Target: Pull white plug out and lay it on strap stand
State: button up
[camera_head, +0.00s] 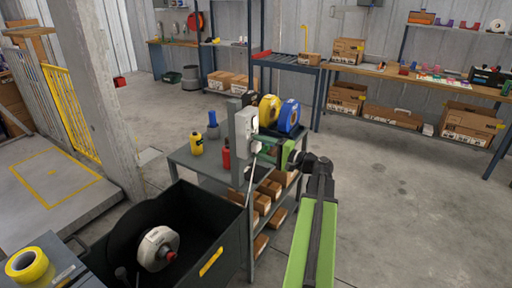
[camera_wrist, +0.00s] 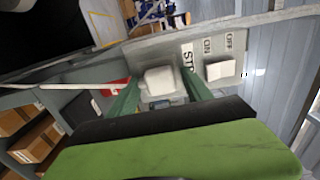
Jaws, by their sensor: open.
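The white plug (camera_wrist: 160,82) sits on the face of a grey switch box (camera_wrist: 218,47), and in the head view the plug (camera_head: 255,147) is small and partly hidden by my gripper. My gripper (camera_head: 262,152) is at the box, with its green fingers spread. In the wrist view one finger stands on each side of the plug; the left one shows a gap, and I cannot tell if the right one touches. The strap stand is probably the rack with a yellow strap roll (camera_head: 268,110) and a blue one (camera_head: 289,115) behind the box.
The box is mounted at the grey cart (camera_head: 185,158), which carries a yellow bottle (camera_head: 197,145) and a red bottle (camera_head: 226,158). A pale cord hangs from the box. A dark bin (camera_head: 215,205) with a white roll stands in front. Open floor lies to the right.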

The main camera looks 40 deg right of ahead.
grip_shut()
jog(key=shift+s, duration=0.1)
dwell(0.4)
jog(key=shift+v, duration=2.9)
